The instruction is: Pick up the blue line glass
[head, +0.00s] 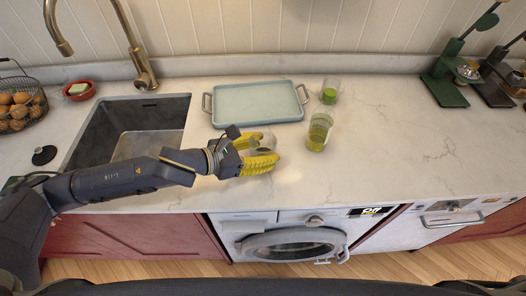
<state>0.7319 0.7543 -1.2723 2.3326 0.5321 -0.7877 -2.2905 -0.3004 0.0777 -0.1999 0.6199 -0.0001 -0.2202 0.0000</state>
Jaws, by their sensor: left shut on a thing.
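My left gripper (269,151) reaches in from the left over the counter, in front of the tray. Its yellow fingers are shut on a clear glass (262,152). The fingers cover much of this glass, and I cannot make out a blue line on it. I cannot tell whether it touches the counter. A glass with yellow-green in it (319,132) stands to the right of the gripper. A smaller glass with green in it (330,91) stands behind that one. My right gripper is not in view.
A pale blue tray (258,103) lies behind the gripper. A sink (108,125) with a brass tap (136,60) is at left, beside a wire basket (20,103) and a red dish (79,90). Dark stands (446,75) are at back right. The right-hand counter is clear.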

